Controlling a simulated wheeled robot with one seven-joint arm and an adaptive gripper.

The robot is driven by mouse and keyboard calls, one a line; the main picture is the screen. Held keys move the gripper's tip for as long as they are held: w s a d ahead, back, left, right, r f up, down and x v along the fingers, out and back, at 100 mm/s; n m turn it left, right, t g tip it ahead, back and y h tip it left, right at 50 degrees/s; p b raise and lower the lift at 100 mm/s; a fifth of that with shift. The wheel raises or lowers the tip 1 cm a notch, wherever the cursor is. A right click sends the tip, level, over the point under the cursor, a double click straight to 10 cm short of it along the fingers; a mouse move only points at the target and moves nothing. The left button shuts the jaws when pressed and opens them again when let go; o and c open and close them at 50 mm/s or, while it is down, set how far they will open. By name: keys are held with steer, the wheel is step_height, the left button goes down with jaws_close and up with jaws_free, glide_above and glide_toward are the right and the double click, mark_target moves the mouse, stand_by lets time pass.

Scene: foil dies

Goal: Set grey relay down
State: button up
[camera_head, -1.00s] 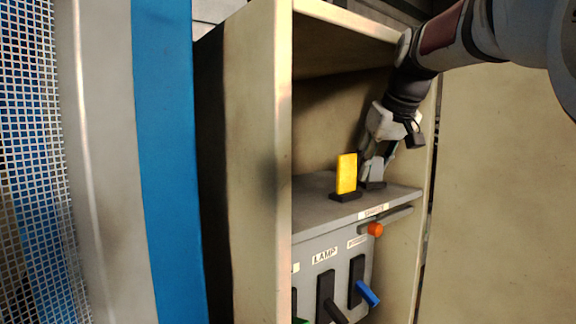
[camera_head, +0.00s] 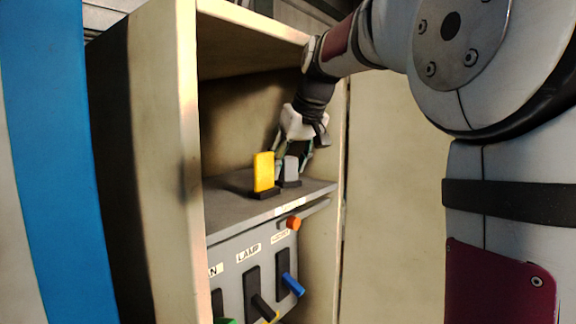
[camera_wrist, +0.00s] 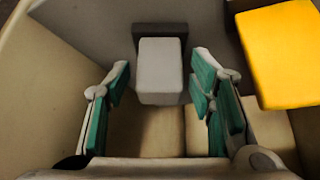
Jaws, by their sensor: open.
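The grey relay (camera_head: 291,169) stands upright in a dark base on the grey shelf top inside the cabinet. It also shows in the wrist view (camera_wrist: 160,72), between and just beyond my fingers. My gripper (camera_head: 293,165) is open above and around the relay's upper part; in the wrist view (camera_wrist: 163,85) a gap shows between each finger and the relay. A finger partly hides the relay in the head view.
A yellow block (camera_head: 264,172) stands in its own dark base just left of the relay. The shelf top (camera_head: 225,200) has bare room at left. Below is a panel with an orange knob (camera_head: 293,223), a blue-handled lever (camera_head: 291,284) and a LAMP label. The cabinet's side wall (camera_head: 165,150) stands at left.

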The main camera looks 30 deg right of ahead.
mark_target(291, 158)
steer(key=v, duration=0.7)
steer(key=shift+s+r, duration=0.1)
steer(key=shift+r, duration=0.15)
